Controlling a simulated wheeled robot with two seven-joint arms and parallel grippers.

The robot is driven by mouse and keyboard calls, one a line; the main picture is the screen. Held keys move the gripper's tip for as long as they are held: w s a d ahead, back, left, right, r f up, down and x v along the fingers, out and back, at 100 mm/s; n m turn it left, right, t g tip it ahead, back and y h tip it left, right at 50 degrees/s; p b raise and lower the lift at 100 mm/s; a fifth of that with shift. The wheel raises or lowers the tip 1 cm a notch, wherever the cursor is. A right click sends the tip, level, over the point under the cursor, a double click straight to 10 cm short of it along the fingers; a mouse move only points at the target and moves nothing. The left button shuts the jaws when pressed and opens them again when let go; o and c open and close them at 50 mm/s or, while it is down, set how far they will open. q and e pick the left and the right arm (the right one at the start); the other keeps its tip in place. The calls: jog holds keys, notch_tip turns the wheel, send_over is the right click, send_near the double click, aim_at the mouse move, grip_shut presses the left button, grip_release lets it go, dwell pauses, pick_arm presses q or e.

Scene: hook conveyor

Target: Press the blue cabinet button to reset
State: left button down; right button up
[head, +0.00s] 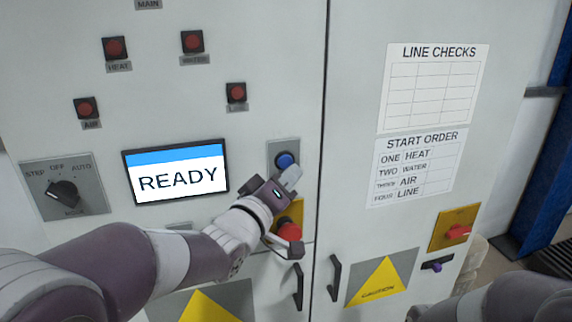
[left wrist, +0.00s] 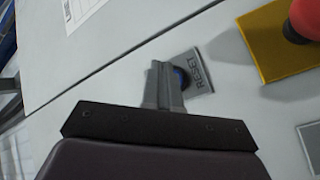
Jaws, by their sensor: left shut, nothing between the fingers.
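The blue button (head: 286,160) sits on a small grey plate on the left cabinet door, right of the display. My left gripper (head: 291,177) is shut with nothing in it, its fingertips just below the button in the head view. In the left wrist view the shut fingers (left wrist: 164,85) partly cover the blue button (left wrist: 181,77), beside its "RESET" label. I cannot tell whether the fingertips touch the button. My right gripper is not clearly in view; only part of my right arm shows at the lower right.
A red emergency-type knob (head: 289,231) on a yellow plate is just below my left gripper. The display (head: 177,171) reads "READY". A mode dial (head: 64,193), several red lamps and door handles (head: 334,279) are nearby. A red switch (head: 458,231) is on the right door.

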pick_arm(q)
jog(key=s+b, duration=0.1)
jog(key=s, duration=0.1)
jog(key=s+d, duration=0.1)
jog(key=s, duration=0.1)
jog(key=shift+d+b, duration=0.15)
jog(key=shift+b, duration=0.2)
dwell(0.3)
